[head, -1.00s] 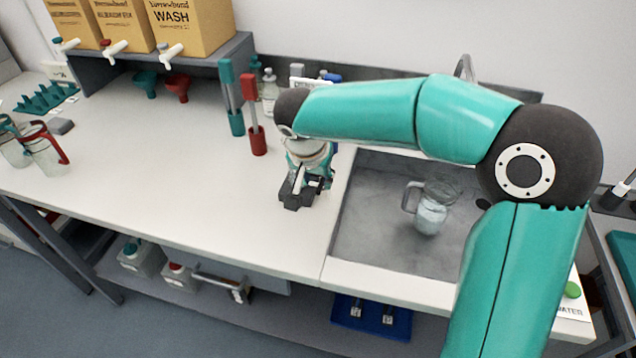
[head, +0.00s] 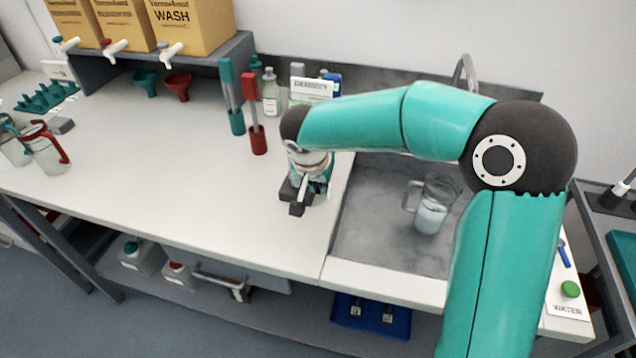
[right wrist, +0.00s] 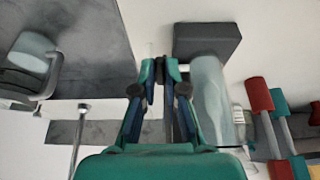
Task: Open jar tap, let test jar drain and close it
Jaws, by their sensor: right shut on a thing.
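A clear grey jar (right wrist: 212,100) stands beside my right gripper in the right wrist view, next to a dark block (right wrist: 206,40). My right gripper (right wrist: 166,72) is shut on a small part beside the jar, which looks like its tap. The fingers hide most of that part, so I cannot tell whether the tap is open. In the head view my right gripper (head: 316,186) points down at the counter just left of the sink, and my wrist hides most of the jar. The dark block (head: 297,207) shows in front of it. My left gripper is not in view.
A glass jug (head: 431,212) with pale contents stands in the sink (head: 385,240). Red (head: 257,138) and teal (head: 236,122) stands are behind left of my gripper, with bottles (head: 270,95) behind. The counter (head: 180,190) to the left is largely clear.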

